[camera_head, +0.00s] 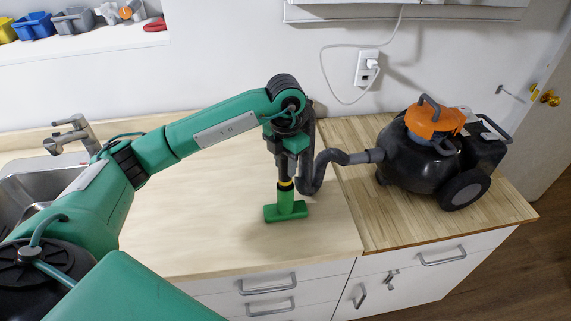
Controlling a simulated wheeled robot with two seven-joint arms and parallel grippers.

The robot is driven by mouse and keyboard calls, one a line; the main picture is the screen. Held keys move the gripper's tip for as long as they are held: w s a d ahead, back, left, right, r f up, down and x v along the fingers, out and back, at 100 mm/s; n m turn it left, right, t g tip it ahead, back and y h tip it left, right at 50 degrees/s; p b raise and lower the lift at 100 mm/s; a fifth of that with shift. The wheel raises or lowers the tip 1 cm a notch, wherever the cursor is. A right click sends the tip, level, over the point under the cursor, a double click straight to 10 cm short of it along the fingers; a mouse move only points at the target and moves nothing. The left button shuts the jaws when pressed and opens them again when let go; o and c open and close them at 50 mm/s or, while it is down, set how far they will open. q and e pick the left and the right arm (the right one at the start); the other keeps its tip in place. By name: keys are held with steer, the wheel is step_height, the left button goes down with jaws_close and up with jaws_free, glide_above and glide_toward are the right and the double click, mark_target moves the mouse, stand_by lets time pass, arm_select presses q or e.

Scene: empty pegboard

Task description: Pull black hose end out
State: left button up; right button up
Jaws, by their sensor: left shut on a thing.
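A black vacuum cleaner (405,160) with an orange top stands on the wooden counter at the right. Its black hose (322,165) leaves a grey connector (368,156) on the vacuum's left side, bends down and loops up beside my left gripper. My left gripper (287,158) points down over the pale counter and is shut on the black hose end, above a yellow ring and a green nozzle (286,208). The nozzle is upright, at or just above the counter; contact is hard to tell. The fingers are partly hidden by the wrist. My right gripper is out of view.
The pale counter (190,235) is clear around the nozzle. A sink with a faucet (72,132) is at the left. A wall outlet (367,67) with a plugged white cord is behind. Drawers with handles (268,288) are below.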

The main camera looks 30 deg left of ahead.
arm_select(q)
steer(key=shift+r+p, duration=0.6)
steer(key=shift+r, duration=0.95)
